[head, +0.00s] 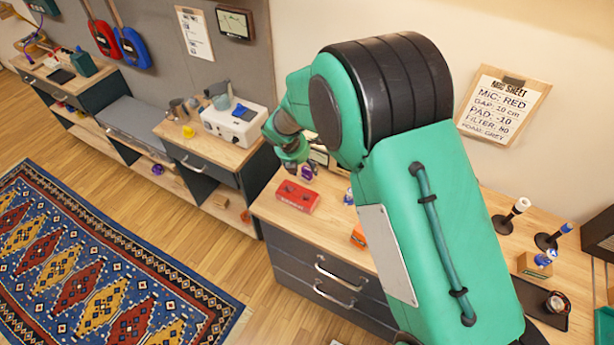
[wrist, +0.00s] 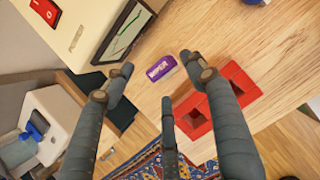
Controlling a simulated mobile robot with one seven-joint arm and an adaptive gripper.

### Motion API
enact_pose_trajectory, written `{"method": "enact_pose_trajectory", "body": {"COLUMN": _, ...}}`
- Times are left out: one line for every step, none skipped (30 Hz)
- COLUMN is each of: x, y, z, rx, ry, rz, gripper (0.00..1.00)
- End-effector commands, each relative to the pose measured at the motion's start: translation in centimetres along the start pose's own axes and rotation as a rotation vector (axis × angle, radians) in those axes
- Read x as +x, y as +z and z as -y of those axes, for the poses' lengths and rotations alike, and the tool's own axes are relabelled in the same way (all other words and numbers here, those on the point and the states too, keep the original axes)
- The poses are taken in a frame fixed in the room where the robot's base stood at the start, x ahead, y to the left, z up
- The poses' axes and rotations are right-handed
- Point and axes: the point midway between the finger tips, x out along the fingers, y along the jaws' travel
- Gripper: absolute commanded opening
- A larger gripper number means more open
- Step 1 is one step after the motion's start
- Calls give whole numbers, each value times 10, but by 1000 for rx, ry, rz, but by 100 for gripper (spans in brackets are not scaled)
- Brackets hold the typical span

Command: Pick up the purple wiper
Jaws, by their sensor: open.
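The purple wiper (wrist: 160,68), with white lettering on its label, lies on the wooden worktop in the wrist view, near the worktop's edge. In the head view a small purple piece of the wiper (head: 307,172) shows just beside my gripper (head: 294,155). My gripper also shows in the wrist view (wrist: 156,72) with its fingers spread wide and nothing between them. In that view the wiper appears between and beyond the two upper fingertips, apart from them. My arm hides part of the worktop in the head view.
A red block with dark openings (wrist: 243,86) lies close to the wiper, partly behind a finger; it is also in the head view (head: 297,197). A boxy device with a screen (wrist: 126,28) stands on the wiper's other side. Worktop beyond the wiper is clear.

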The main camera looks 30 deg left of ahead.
Motion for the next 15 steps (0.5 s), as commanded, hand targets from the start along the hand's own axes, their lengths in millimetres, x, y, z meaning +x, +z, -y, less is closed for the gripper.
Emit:
{"method": "enact_pose_trajectory", "body": {"x": 5, "y": 0, "z": 1, "rx": 0, "ry": -2, "rz": -1, "gripper": 56}}
{"method": "enact_pose_trajectory", "body": {"x": 8, "y": -1, "z": 1, "rx": 0, "ry": -2, "rz": -1, "gripper": 56}}
{"method": "enact_pose_trajectory", "body": {"x": 12, "y": 0, "z": 1, "rx": 0, "ry": -3, "rz": -1, "gripper": 56}}
{"method": "enact_pose_trajectory", "body": {"x": 16, "y": 0, "z": 1, "rx": 0, "ry": -3, "rz": -1, "gripper": 56}}
{"method": "enact_pose_trajectory", "body": {"x": 19, "y": 0, "z": 1, "rx": 1, "ry": -3, "rz": -1, "gripper": 56}}
{"method": "enact_pose_trajectory", "body": {"x": 24, "y": 0, "z": 0, "rx": 1, "ry": -2, "rz": -1, "gripper": 56}}
{"method": "enact_pose_trajectory", "body": {"x": 28, "y": 0, "z": 0, "rx": 1, "ry": -2, "rz": -1, "gripper": 56}}
{"method": "enact_pose_trajectory", "body": {"x": 32, "y": 0, "z": 0, "rx": 1, "ry": -2, "rz": -2, "gripper": 56}}
{"method": "enact_pose_trajectory", "body": {"x": 36, "y": 0, "z": 0, "rx": 1, "ry": -2, "rz": -2, "gripper": 56}}
{"method": "enact_pose_trajectory", "body": {"x": 39, "y": 0, "z": 0, "rx": 1, "ry": -1, "rz": -2, "gripper": 56}}
{"method": "enact_pose_trajectory", "body": {"x": 41, "y": 0, "z": 0, "rx": 1, "ry": -1, "rz": -2, "gripper": 56}}
{"method": "enact_pose_trajectory", "body": {"x": 44, "y": 0, "z": 0, "rx": 1, "ry": -1, "rz": -1, "gripper": 56}}
{"method": "enact_pose_trajectory", "body": {"x": 46, "y": 0, "z": 0, "rx": 0, "ry": -1, "rz": -1, "gripper": 56}}
{"method": "enact_pose_trajectory", "body": {"x": 47, "y": 0, "z": 0, "rx": 0, "ry": -1, "rz": -1, "gripper": 56}}
{"method": "enact_pose_trajectory", "body": {"x": 48, "y": 0, "z": 0, "rx": 0, "ry": -1, "rz": -1, "gripper": 56}}
